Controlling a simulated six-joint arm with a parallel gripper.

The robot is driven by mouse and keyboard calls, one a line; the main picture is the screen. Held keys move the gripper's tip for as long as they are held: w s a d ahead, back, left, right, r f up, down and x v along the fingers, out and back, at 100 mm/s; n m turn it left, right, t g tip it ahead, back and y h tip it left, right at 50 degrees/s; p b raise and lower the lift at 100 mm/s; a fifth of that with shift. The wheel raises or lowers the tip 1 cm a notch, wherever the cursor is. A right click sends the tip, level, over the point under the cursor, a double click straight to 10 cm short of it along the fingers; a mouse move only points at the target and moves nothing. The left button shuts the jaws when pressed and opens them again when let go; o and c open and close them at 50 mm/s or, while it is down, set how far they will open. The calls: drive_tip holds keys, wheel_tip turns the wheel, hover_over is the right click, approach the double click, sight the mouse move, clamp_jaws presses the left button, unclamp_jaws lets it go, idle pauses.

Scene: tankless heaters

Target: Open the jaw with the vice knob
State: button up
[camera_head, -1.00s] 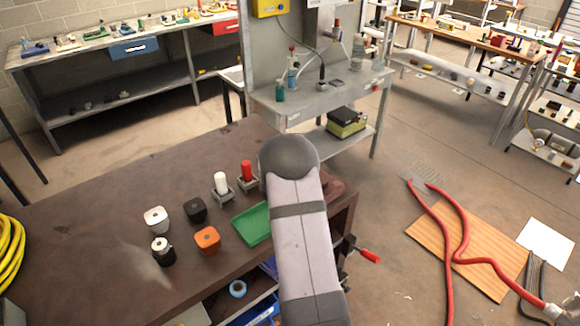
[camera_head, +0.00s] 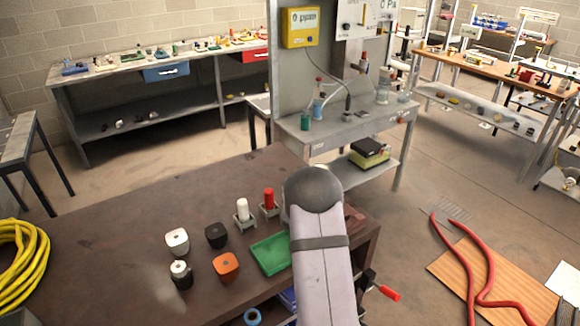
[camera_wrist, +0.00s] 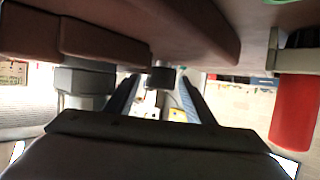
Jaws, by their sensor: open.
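The vice knob seems to be the red handle (camera_head: 388,292) on a dark fitting at the table's right edge, right of my arm, in the head view. I cannot make out the jaw there. My gripper is hidden behind my arm in the head view. In the wrist view, which looks upside down, my gripper (camera_wrist: 158,82) is open, its two dark fingers apart. A small dark block (camera_wrist: 160,77) shows between the fingertips; I cannot tell whether it is touched. A brown block (camera_wrist: 100,40) and grey parts (camera_wrist: 85,82) are close at left, possibly the vice.
The brown table (camera_head: 110,255) holds a green tray (camera_head: 270,254), white and orange knobs, and white and red cylinders in grey holders. The red cylinder (camera_wrist: 295,112) is close at right in the wrist view. A yellow hose (camera_head: 22,255) lies at the left. A grey bench (camera_head: 330,135) stands behind.

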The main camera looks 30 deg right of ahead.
drive_tip(key=shift+r+m+g+h+p, duration=0.2)
drive_tip(key=shift+m+g+h+p, duration=0.1)
drive_tip(key=shift+p, duration=0.35)
